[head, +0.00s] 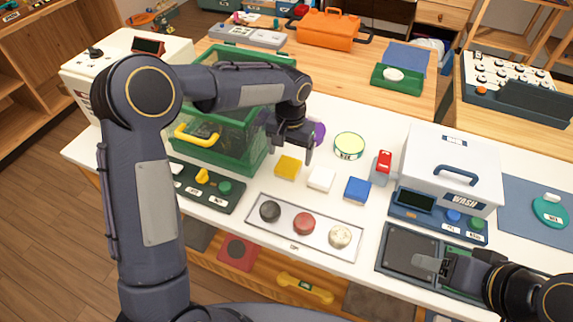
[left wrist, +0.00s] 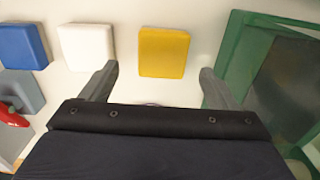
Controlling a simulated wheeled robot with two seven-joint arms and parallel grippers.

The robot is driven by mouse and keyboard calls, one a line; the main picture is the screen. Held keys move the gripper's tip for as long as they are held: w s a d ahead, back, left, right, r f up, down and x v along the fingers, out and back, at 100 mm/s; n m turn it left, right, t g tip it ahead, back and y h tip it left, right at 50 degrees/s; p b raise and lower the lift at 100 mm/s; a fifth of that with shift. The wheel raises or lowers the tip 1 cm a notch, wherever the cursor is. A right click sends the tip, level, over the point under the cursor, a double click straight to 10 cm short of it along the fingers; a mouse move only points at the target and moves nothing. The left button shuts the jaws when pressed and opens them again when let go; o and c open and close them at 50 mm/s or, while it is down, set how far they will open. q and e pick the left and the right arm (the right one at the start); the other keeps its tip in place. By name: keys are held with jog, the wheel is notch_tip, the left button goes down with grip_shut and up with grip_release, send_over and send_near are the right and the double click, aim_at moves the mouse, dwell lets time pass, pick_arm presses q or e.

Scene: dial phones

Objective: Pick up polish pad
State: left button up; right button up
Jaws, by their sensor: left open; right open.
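No label names the polish pad, so I cannot tell which item it is. A yellow square pad (head: 287,167), a white one (head: 321,179) and a blue one (head: 358,190) lie in a row on the white table. My left gripper (head: 294,148) is open and empty, above and just behind the yellow pad. In the left wrist view the yellow pad (left wrist: 164,52) shows between and beyond the open fingers (left wrist: 157,72), with the white pad (left wrist: 86,51) and blue pad (left wrist: 23,46) to its left. My right gripper (head: 438,264) is open, over a dark tray (head: 409,249).
A green bin (head: 232,151) stands close left of my left gripper. A purple round item (head: 319,132) is partly hidden behind it. A tray (head: 259,228) with black, red and cream round pieces lies in front. A white wash box (head: 452,158) stands right.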

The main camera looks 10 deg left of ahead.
aim_at(288, 165)
pick_arm(q)
jog(key=f, duration=0.4)
jog(key=shift+s+a+p, duration=0.15)
jog(key=shift+a+p, duration=0.05)
jog(key=shift+p, duration=0.1)
jog(key=shift+f, duration=0.6)
jog(key=shift+c, duration=0.4)
jog(key=c, duration=1)
